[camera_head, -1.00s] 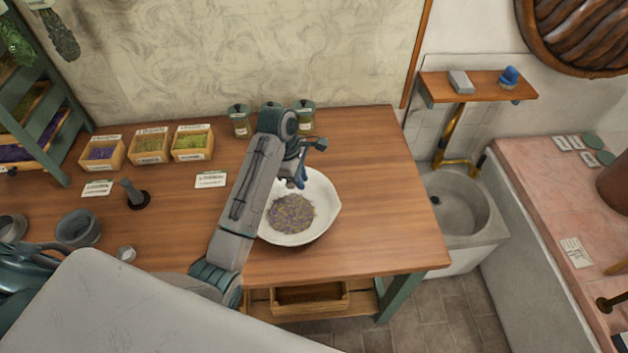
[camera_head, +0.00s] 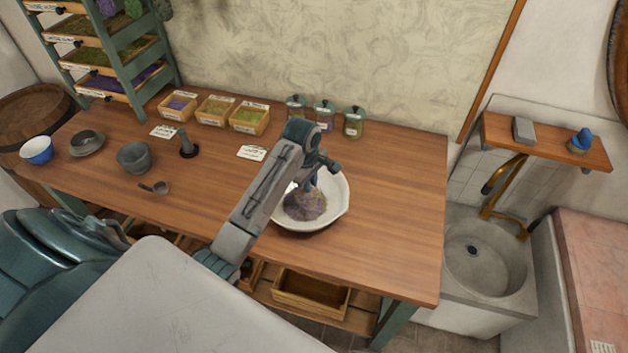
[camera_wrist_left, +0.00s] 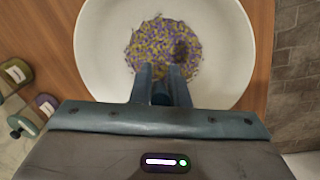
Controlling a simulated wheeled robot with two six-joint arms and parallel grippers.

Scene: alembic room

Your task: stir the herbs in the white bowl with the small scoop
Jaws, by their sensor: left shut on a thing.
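The white bowl (camera_head: 338,208) stands on the wooden table, with purple and yellow-green herbs (camera_head: 303,206) heaped in its bottom. The herbs also show in the left wrist view (camera_wrist_left: 160,40). My left gripper (camera_head: 312,186) points down inside the bowl, just over the herbs. Its fingers (camera_wrist_left: 160,92) are close together on a dark, slim thing, taken as the small scoop; it is mostly hidden between them. A dark patch (camera_wrist_left: 181,50) shows in the herbs ahead of the fingers; I cannot tell whether it is the scoop's end. My right gripper is not in view.
Herb boxes (camera_head: 213,110) and lidded jars (camera_head: 325,117) line the back. The table right of the bowl is clear.

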